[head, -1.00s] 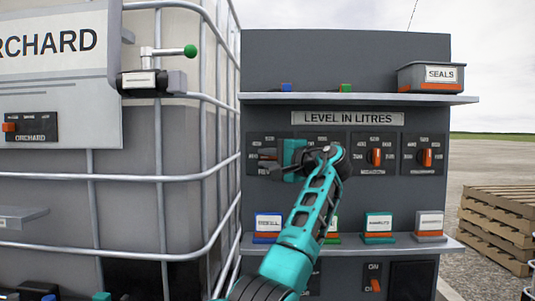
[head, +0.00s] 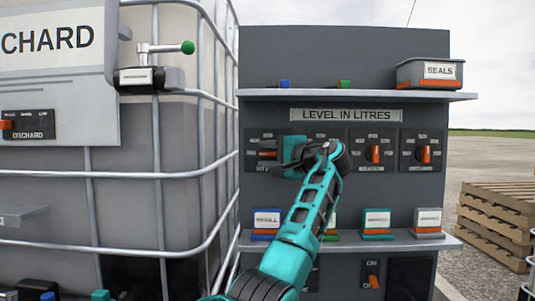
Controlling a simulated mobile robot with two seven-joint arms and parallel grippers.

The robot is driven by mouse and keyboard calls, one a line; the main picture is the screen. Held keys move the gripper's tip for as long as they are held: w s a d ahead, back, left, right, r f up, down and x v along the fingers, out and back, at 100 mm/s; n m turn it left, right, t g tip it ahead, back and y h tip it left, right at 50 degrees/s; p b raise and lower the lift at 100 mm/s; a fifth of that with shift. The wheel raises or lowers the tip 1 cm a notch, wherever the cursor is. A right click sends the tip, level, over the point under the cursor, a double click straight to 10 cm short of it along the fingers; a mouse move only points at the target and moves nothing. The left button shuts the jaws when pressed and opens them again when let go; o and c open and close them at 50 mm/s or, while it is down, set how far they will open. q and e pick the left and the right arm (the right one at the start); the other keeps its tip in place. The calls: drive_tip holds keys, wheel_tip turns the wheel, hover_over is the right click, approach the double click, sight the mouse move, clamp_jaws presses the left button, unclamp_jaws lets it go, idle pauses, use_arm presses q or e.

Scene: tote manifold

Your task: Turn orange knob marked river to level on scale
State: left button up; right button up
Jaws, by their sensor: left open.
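A row of dial plates sits on the grey panel under a "LEVEL IN LITRES" sign (head: 346,115). The leftmost orange knob (head: 267,155) lies level, its pointer across its plate. The third orange knob (head: 374,153) and the rightmost orange knob (head: 424,154) stand about upright. The second knob is hidden behind my arm. The names under the dials are too small or covered to read, so I cannot tell which is river. My left gripper (head: 285,163) is open, just right of the leftmost knob; whether it touches the knob is unclear. My right gripper is not in view.
A shelf (head: 350,96) above holds a SEALS bin (head: 430,75). A lower shelf (head: 400,242) carries several small labelled boxes. A switch (head: 373,281) is below. A caged tote (head: 180,174) stands left, and pallets (head: 497,217) stand right.

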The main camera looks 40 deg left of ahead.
use_arm(q)
drive_tip(key=shift+d+f, duration=0.15)
drive_tip(key=shift+d, duration=0.3)
drive_tip(key=s+d+b, duration=0.1)
drive_tip(key=d, duration=1.1)
drive_tip(key=shift+s+r, duration=0.15)
drive_tip(key=shift+r, duration=0.15)
